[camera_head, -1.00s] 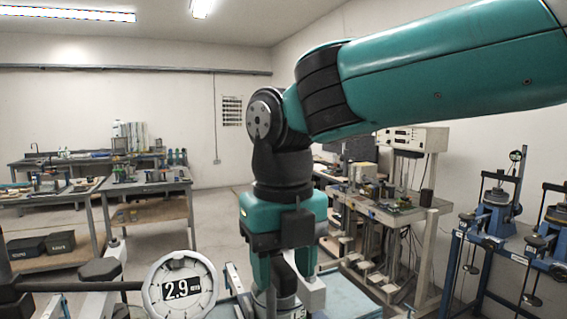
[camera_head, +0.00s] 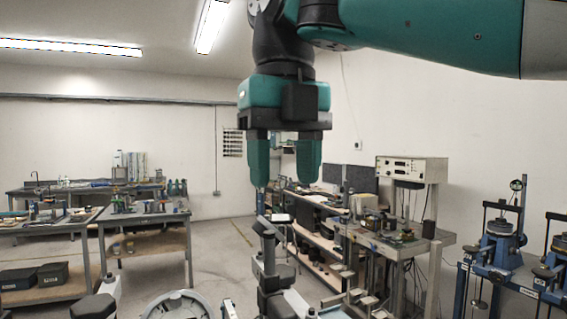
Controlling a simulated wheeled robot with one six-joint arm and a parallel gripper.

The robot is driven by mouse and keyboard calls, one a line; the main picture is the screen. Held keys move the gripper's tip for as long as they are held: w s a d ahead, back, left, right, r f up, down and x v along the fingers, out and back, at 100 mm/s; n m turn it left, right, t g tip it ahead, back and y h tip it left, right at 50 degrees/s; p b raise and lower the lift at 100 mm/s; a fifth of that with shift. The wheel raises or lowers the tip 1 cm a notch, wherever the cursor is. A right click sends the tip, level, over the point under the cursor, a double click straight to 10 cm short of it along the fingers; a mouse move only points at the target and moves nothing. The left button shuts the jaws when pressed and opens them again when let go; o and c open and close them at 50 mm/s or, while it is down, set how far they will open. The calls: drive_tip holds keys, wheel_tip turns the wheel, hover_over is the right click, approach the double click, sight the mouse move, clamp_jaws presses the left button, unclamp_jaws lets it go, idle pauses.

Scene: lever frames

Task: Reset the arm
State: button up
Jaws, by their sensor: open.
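My gripper (camera_head: 282,186) hangs pointing down from my teal arm in the upper middle of the head view. Its two teal fingers are apart with an empty gap between them. Below it stands a dark upright part with a grey top (camera_head: 268,240), apart from the fingertips as far as this view shows. At the bottom edge is the top of a round dial gauge (camera_head: 178,305), mostly cut off, its reading out of view.
At the right, a bench (camera_head: 425,245) carries a beige instrument box (camera_head: 411,169). Blue test stands (camera_head: 497,250) are at the far right. Work tables (camera_head: 143,218) stand at the back left. Open floor (camera_head: 218,250) lies between them.

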drive_tip(key=shift+f, duration=0.1)
drive_tip(key=s+d+f+m+y+b, duration=0.1)
drive_tip(key=d+f+m+b, duration=0.3)
drive_tip(key=f+m, duration=0.5)
drive_tip(key=s+d+f+m+b, duration=0.1)
drive_tip(key=d+f+m, duration=0.5)
drive_tip(key=f+m, duration=0.3)
drive_tip(key=s+d+f+m+y+b, duration=0.3)
drive_tip(key=s+f+m, duration=0.8)
drive_tip(key=f+m, duration=0.3)
drive_tip(key=shift+s+d+f+m, duration=0.3)
drive_tip(key=shift+d+f+m, duration=0.1)
drive_tip(key=shift+m, duration=0.4)
